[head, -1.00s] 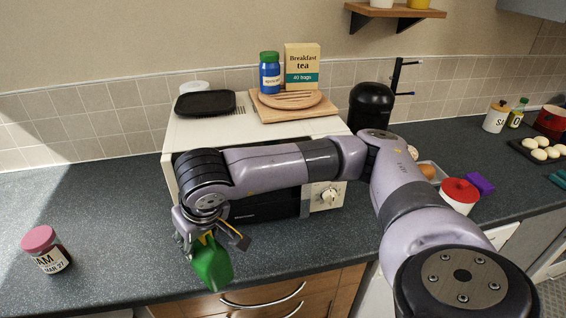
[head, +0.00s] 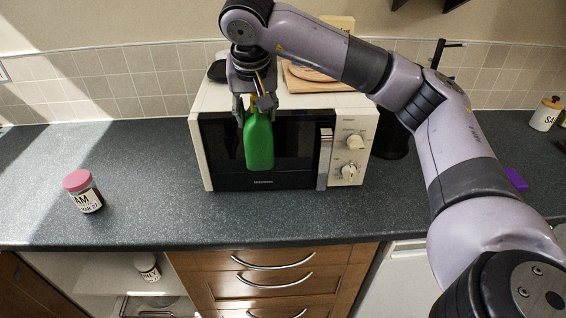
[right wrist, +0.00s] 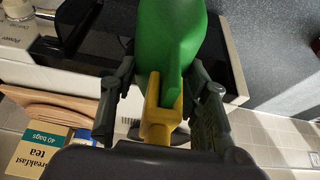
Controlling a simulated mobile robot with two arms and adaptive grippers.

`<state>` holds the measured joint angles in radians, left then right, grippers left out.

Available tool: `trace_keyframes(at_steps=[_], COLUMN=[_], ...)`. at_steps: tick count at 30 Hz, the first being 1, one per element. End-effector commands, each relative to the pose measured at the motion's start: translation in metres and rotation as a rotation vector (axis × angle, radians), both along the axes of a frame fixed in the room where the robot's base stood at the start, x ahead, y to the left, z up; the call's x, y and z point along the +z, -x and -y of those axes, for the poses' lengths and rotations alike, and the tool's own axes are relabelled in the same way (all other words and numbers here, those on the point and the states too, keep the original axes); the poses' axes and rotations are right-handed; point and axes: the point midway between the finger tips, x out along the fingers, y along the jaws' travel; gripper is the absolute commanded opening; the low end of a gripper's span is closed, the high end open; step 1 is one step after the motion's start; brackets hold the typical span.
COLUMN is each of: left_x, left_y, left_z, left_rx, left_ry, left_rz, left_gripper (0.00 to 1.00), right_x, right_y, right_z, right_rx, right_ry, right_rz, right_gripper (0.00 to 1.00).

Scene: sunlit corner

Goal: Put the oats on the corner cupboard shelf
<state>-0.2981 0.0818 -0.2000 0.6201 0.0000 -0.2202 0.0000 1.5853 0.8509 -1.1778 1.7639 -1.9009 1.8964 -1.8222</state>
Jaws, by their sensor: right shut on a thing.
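No package marked oats shows in either view. My right gripper (head: 254,104) is shut on the yellow top of a green bottle (head: 259,142) and holds it upright in front of the microwave, seemingly above the counter. In the right wrist view the bottle (right wrist: 172,35) sticks out between the fingers, its yellow neck (right wrist: 163,110) between them. An open cupboard with a pale shelf (head: 105,272) is below the counter at lower left; I cannot tell if it is the corner cupboard. A honey jar (head: 147,267) stands in it. My left gripper is not in view.
The microwave (head: 350,125) stands at the back with a wooden board (head: 310,78) on top. A jam jar (head: 83,192) stands on the counter at left. The counter (head: 150,175) between them is clear. Wooden drawers (head: 270,280) are below the counter's front edge.

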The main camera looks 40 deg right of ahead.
Motion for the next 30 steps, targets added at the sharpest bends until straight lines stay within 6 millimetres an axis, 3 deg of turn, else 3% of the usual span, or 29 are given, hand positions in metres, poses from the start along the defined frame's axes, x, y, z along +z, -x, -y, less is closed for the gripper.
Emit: trace_keyframes(at_steps=[2,5,19,30], left_x=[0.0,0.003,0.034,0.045], left_y=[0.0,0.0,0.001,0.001], left_z=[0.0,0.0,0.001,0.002], left_rx=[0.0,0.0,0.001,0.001], left_ry=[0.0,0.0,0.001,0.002], left_rz=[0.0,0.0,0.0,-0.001], left_gripper=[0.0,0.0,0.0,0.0], right_x=[0.007,-0.002,-0.119,-0.164], right_y=[-0.002,-0.002,-0.002,-0.001], right_z=[0.004,0.006,0.006,0.006], right_rx=[-0.023,-0.033,-0.033,-0.033], right_ry=[-0.007,-0.008,-0.008,-0.008], right_rz=[0.001,-0.005,-0.006,-0.005], right_gripper=[0.0,0.0,0.0,0.0])
